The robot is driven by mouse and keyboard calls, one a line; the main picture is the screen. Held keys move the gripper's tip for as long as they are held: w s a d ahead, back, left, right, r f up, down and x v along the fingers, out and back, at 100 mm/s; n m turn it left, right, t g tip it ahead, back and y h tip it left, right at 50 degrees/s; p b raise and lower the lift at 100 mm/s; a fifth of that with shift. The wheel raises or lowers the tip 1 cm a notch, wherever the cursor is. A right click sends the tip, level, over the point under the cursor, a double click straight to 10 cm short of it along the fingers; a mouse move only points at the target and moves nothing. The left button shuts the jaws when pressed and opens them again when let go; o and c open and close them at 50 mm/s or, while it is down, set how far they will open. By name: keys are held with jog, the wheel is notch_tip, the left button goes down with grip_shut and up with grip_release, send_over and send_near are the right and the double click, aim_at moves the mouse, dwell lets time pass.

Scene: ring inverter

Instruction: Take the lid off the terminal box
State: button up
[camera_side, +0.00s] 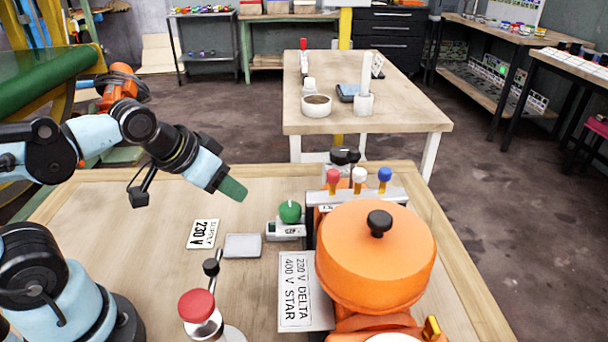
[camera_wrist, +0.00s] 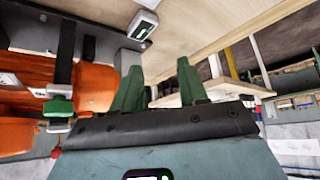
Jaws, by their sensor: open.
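The orange round lid (camera_side: 375,265) with a black knob (camera_side: 379,223) on top is at the right front of the bench in the side view. It appears to sit on the terminal box of the orange motor (camera_side: 375,325); the box itself is mostly hidden under it. My gripper (camera_side: 233,189) is up and to the left of the lid, apart from it, above the bench. In the wrist view its two green fingers (camera_wrist: 160,85) stand apart with nothing between them. Orange parts (camera_wrist: 97,88) show left of the fingers there; I cannot tell whether the lid is among them.
Red, white and blue terminals (camera_side: 359,176) stand behind the lid. A green button (camera_side: 289,212) and a red knob (camera_side: 197,306) stand left of it. A voltage plate (camera_side: 296,290) and a supply card (camera_side: 202,234) lie flat. The bench's left back is clear.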

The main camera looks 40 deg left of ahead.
jog(key=shift+o, duration=0.9)
